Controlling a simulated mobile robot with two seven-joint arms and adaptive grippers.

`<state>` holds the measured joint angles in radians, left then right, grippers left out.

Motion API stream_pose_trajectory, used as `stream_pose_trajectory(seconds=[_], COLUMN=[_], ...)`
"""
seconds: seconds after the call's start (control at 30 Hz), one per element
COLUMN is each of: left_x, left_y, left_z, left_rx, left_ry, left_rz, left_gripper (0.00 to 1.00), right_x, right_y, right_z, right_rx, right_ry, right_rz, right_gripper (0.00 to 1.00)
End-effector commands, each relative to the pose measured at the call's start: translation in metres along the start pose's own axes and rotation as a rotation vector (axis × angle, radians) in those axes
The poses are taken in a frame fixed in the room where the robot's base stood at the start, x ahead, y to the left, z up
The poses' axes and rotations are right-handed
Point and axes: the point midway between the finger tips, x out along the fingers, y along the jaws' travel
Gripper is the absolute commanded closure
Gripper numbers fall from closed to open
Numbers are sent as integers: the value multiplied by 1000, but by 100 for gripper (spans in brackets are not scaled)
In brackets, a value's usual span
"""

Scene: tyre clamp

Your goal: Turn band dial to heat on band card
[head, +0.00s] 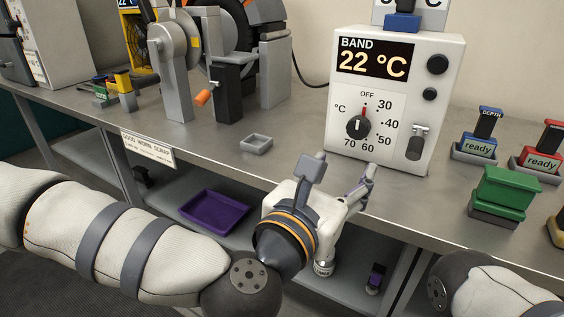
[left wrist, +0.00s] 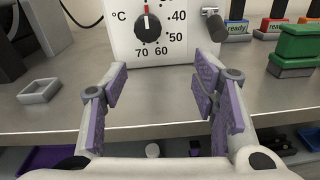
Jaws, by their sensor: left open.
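The white band unit (head: 445,80) stands on the bench, and its display (head: 374,61) reads "BAND 22 °C". Its black band dial (head: 358,127) has a red pointer straight up at OFF, with marks from 30 to 70 around it. The dial also shows in the left wrist view (left wrist: 147,27). A card (head: 432,10) in a blue holder stands on top of the unit; its upper part is cut off, so its value cannot be read. My left gripper (head: 366,182) is open and empty, in front of and below the dial, apart from it. My right gripper is out of view.
A grey lever (head: 416,142) sticks out at the unit's lower right. A small empty tray (head: 257,144) lies left of it. A green block (head: 505,188) and "ready" holders (head: 478,150) stand right. A purple tray (head: 214,211) is on the lower shelf.

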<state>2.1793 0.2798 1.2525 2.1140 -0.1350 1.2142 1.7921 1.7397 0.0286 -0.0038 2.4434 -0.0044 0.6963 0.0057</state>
Motion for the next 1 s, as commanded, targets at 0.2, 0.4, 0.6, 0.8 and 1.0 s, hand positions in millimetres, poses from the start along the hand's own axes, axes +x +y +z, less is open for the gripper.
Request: stream_pose_trajectory(seconds=[0.2, 0.4, 0.6, 0.8, 1.0], left_x=[21, 73, 112, 125, 125], left_y=[10, 11, 11, 12, 11], left_z=[23, 25, 25, 25, 25], left_rx=[-82, -78, -78, -79, -79], left_ry=[-52, -51, -48, -47, -46], left_rz=[31, 30, 27, 26, 26], left_gripper=[46, 46, 46, 46, 46], right_x=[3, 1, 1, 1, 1], right_y=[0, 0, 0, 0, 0], right_z=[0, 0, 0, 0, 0], right_rx=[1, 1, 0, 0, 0], right_ry=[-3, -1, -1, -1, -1], right_rz=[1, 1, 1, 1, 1], right_gripper=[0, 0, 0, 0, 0])
